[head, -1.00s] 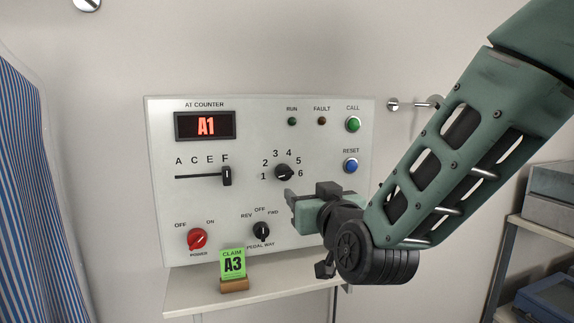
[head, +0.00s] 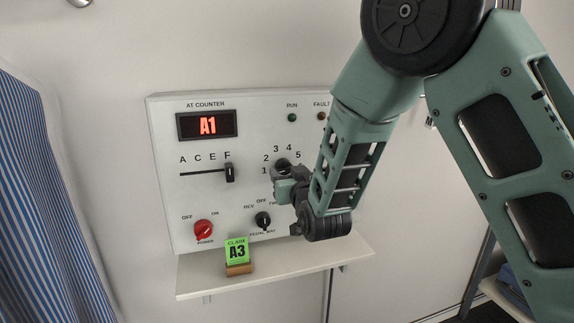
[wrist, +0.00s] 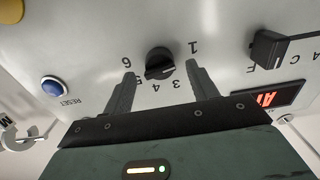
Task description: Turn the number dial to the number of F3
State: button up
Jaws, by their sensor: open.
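The number dial (head: 282,164) is a black knob on the white panel, ringed by the numbers 1 to 6. In the wrist view the dial (wrist: 159,62) appears upside down, between the open fingers of my gripper (wrist: 161,72). The fingertips stand on either side of it with gaps, not closed on it. Which number the dial points at I cannot tell. In the head view my gripper (head: 281,181) is just below the dial and partly covers its surroundings. The red display (head: 208,125) reads A1. The letter slider (head: 230,172) sits at F.
A green claim card (head: 237,251) reading A3 stands on the shelf (head: 300,270) below the panel. The red power knob (head: 203,230) and black pedal knob (head: 263,219) are near the gripper. The blue reset button (wrist: 54,87) lies beside it.

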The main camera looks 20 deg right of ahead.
jog(key=shift+w, duration=1.05)
jog(key=c, duration=1)
jog(key=shift+o, duration=0.4)
